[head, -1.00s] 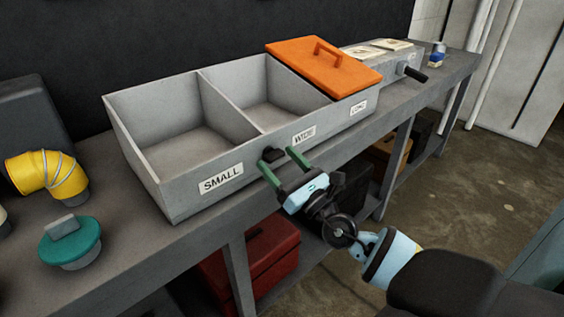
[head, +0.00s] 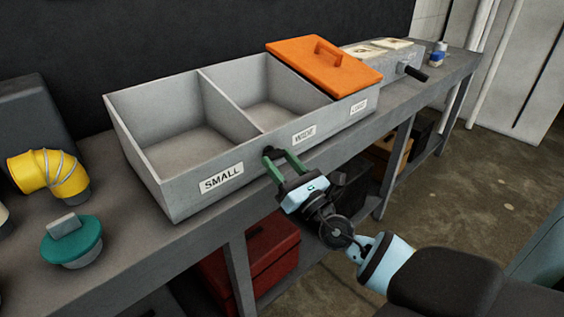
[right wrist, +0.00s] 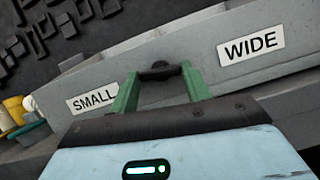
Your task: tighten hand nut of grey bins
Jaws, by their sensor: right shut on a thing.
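The grey bins (head: 190,200) stand on the bench, a row of compartments labelled SMALL, WIDE and a third label at the far end. The black hand nut (head: 268,152) sits on their front face between the SMALL and WIDE labels. My right gripper (head: 276,158) is shut on the hand nut, with its green fingers on either side of it. In the right wrist view the nut (right wrist: 160,71) shows between the fingertips, partly hidden by them. The SMALL and WIDE compartments are open and look empty. My left gripper is not in view.
An orange lid (head: 318,68) with a handle covers the far compartment. A yellow elbow duct (head: 48,172) and a teal-topped piece (head: 70,240) stand at the left on the bench (head: 120,270). A red box (head: 262,255) sits below. Floor at the right is clear.

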